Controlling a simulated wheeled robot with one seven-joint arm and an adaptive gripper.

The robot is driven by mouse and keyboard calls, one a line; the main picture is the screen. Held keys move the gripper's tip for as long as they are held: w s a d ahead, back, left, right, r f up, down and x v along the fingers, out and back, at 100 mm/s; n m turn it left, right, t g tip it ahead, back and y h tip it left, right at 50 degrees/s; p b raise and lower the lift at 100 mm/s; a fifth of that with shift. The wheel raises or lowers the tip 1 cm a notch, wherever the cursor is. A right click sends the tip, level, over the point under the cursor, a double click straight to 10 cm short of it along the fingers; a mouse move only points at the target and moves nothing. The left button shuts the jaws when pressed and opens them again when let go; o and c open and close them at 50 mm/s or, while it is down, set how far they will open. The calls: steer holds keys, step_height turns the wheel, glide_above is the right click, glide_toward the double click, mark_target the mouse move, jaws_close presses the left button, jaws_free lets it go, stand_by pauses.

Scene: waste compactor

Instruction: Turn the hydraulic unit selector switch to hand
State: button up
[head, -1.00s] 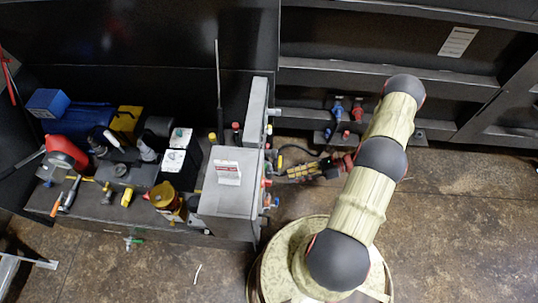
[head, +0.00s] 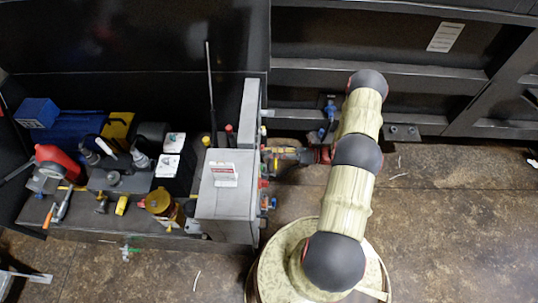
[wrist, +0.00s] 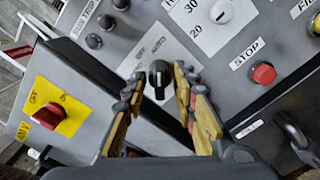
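The selector switch (wrist: 158,75), a small black knob with a pale pointer line, sits on a white label plate (wrist: 150,52) in the wrist view. The plate has printed words, of which "OFF" and "AUTO" seem readable; its lower part is hidden by my fingers. My gripper (wrist: 160,84) is open, with one yellow-and-black finger on each side of the knob and narrow gaps showing. Whether a finger touches the knob I cannot tell. In the head view my gripper (head: 288,156) is at the right side of the grey control box (head: 228,205); the switch cannot be made out there.
On the panel, a red switch on a yellow plate (wrist: 49,113) is at left, a red stop button (wrist: 263,73) at right, and a white dial (wrist: 222,12) above. A black latch (wrist: 296,136) sticks out lower right.

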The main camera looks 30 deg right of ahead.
steer(key=shift+w+a, duration=0.3)
steer(key=shift+a, duration=0.1)
jaws_close()
